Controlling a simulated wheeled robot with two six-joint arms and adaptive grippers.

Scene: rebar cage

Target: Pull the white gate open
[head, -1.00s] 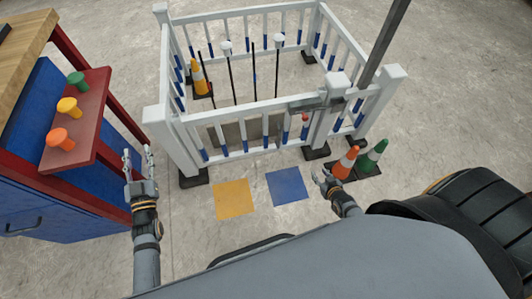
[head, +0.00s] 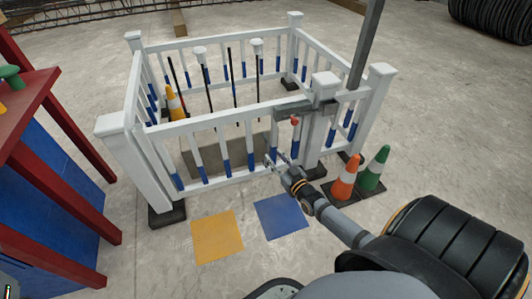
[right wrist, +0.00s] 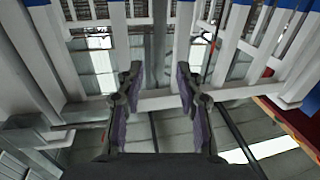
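The white gate (head: 215,121) is the front panel of a white fenced pen, with blue-tipped white bars. It stands in line between its posts and looks closed. A grey latch with a small red knob (head: 294,121) sits at its right end, by the capped post (head: 325,85). My right gripper (head: 273,163) is at the gate's lower right bars, below the latch. In the right wrist view its two dark fingers (right wrist: 159,88) are spread apart, with white bars and rails beyond them. Whether it touches a bar is unclear. Only a scrap of what may be my left gripper shows at the lower left corner.
An orange cone (head: 345,178) and a green cone (head: 374,169) stand right of the gate. Yellow (head: 217,236) and blue (head: 281,216) squares lie flat on the floor before it. A red and blue bench (head: 45,190) stands at left.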

